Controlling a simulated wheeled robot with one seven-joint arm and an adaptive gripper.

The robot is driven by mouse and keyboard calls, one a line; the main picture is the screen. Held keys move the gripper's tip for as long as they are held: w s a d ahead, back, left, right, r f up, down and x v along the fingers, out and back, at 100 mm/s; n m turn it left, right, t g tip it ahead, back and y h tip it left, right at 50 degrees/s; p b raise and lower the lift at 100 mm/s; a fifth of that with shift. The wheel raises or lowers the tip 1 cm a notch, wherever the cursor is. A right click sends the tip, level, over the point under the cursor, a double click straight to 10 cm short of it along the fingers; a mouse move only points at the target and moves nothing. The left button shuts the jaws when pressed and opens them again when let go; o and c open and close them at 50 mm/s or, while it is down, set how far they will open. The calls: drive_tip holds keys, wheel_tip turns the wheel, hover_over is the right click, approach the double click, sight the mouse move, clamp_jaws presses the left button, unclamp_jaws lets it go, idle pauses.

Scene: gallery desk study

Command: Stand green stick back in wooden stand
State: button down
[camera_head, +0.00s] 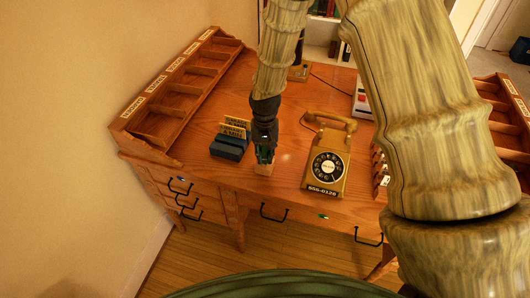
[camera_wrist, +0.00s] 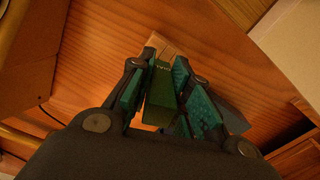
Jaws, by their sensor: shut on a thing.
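The green stick (camera_wrist: 161,95) is a slim dark green block with small lettering, clamped between the teal pads of my gripper (camera_wrist: 166,80) in the wrist view. In the head view my gripper (camera_head: 264,152) points down over the desk's front middle, and only a little green shows between its fingers. The small wooden stand (camera_head: 264,169) is a pale block directly below the fingertips. It also shows in the wrist view (camera_wrist: 173,48), just beyond the stick's far end. I cannot tell whether the stick touches the stand or is in it.
A yellow rotary telephone (camera_head: 328,165) stands close on the right. Blue holders with yellow signs (camera_head: 232,140) stand close on the left. Pigeonhole racks (camera_head: 178,92) line the desk's sides. Bare desk top (camera_head: 290,135) shows between stand and telephone; the front edge is near.

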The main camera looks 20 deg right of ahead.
drive_tip(key=shift+f, duration=0.25)
drive_tip(key=c, duration=1.3)
unclamp_jaws()
drive_tip(key=shift+o, duration=0.2)
wheel_tip(320, 180, up, 12)
